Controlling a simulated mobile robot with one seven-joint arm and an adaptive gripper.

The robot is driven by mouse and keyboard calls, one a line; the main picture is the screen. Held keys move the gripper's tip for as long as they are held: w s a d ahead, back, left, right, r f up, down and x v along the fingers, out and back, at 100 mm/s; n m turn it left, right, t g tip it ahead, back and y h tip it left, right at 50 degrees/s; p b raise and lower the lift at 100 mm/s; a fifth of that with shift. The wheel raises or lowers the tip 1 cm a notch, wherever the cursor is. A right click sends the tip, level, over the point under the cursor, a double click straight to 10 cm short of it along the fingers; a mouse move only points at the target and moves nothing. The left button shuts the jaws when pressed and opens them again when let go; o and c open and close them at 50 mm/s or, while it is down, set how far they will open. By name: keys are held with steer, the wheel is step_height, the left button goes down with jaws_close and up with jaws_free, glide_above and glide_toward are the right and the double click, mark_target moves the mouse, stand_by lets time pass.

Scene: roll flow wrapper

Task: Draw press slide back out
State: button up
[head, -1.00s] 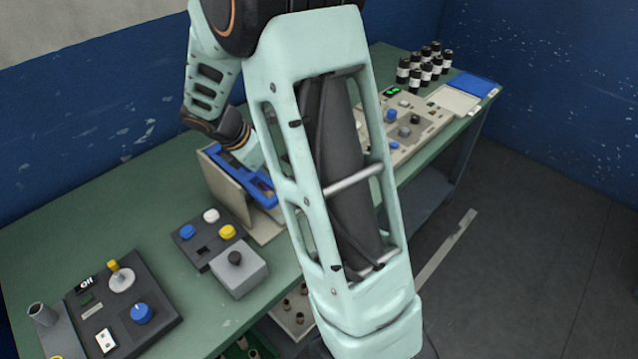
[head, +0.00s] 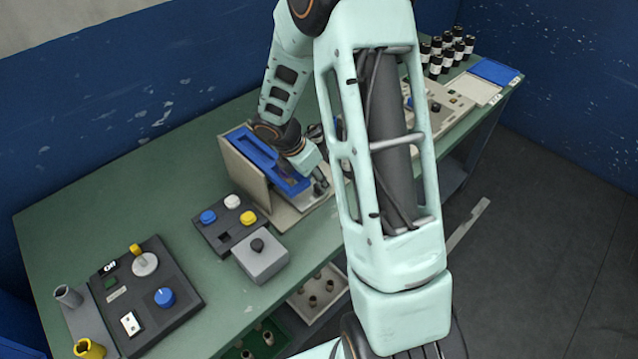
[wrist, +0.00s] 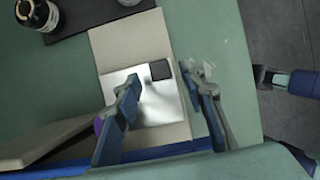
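The press (head: 250,180) stands on the green bench in the head view, with a beige upright plate, a blue frame (head: 275,160) and a beige base. My gripper (head: 318,186) is low at the right front side of the press. In the wrist view my gripper (wrist: 163,85) is open, its two fingers apart over a shiny metal plate (wrist: 150,108) on the beige base (wrist: 120,48). A small dark block (wrist: 160,70) lies between and just beyond the fingertips. I cannot tell whether either finger touches it. Which part is the slide is not clear.
A button box (head: 228,222) and a grey box with a black knob (head: 262,260) stand left of the press. A dark control panel (head: 145,295) is further left. Several dark bottles (head: 447,50) and a blue-and-white tray (head: 495,72) are at the far right.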

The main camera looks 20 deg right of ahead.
steer(key=shift+x, duration=1.45)
steer(key=shift+c, duration=0.4)
jaws_close()
